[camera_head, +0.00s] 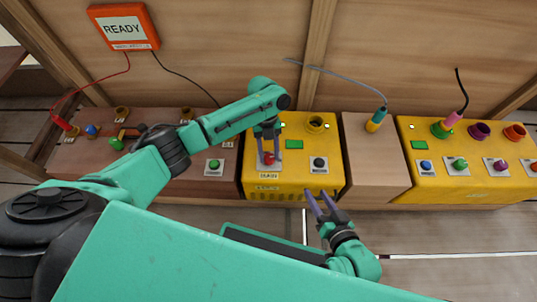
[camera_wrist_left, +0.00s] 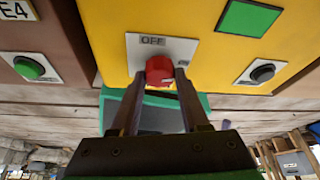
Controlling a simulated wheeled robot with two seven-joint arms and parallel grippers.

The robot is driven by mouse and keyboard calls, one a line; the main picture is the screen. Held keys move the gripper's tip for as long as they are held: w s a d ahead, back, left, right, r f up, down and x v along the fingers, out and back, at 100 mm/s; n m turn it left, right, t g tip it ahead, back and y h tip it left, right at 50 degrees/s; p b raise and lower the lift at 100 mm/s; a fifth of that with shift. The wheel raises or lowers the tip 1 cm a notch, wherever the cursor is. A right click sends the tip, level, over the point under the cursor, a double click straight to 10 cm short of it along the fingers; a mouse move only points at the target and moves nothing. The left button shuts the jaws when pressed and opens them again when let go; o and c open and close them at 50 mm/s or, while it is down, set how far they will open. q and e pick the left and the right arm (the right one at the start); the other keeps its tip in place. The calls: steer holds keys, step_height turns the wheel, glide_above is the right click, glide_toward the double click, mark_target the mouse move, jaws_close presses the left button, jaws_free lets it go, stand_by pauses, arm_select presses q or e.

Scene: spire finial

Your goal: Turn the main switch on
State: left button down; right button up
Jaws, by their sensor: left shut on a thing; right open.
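A red knob (camera_head: 268,159) sits on a white plate on the front of the yellow box (camera_head: 255,188). In the left wrist view the red knob (camera_wrist_left: 160,69) is close up, and the word OFF shows on its plate (camera_wrist_left: 190,49). My left gripper (camera_head: 268,150) is shut on the red knob, with one finger on each side of it (camera_wrist_left: 160,78). The lower part of the plate is hidden behind the fingers. My right gripper (camera_head: 321,201) is open and empty, in front of the yellow box's lower right edge.
On the same box are a black button (camera_head: 319,162), a green panel (camera_head: 294,145) and a round socket (camera_head: 316,123). A green button (camera_head: 214,164) is to the left. A second yellow box (camera_head: 455,195) stands right. An orange READY display (camera_head: 124,27) hangs on the wall.

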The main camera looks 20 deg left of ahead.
arm_select(q)
steer(key=shift+m+y+b, duration=0.35)
steer(key=shift+m+y, duration=0.05)
steer(key=shift+m, duration=0.8)
arm_select(e)
steer(key=shift+f, duration=0.6)
arm_select(q)
steer(key=shift+c, duration=2)
jaws_free()
steer(key=p+v, duration=0.3)
steer(key=v, duration=1.1)
steer(key=shift+w+r, duration=0.15)
steer(key=shift+w, duration=0.2)
arm_select(e)
steer(key=d+r+g, duration=0.1)
steer(key=d+r+g+h, duration=0.1)
steer(key=shift+w+d+r+n, duration=0.1)
steer(key=shift+w+r+n, duration=0.05)
steer(key=shift+r+n, duration=0.2)
arm_select(q)
steer(key=shift+d, duration=0.1)
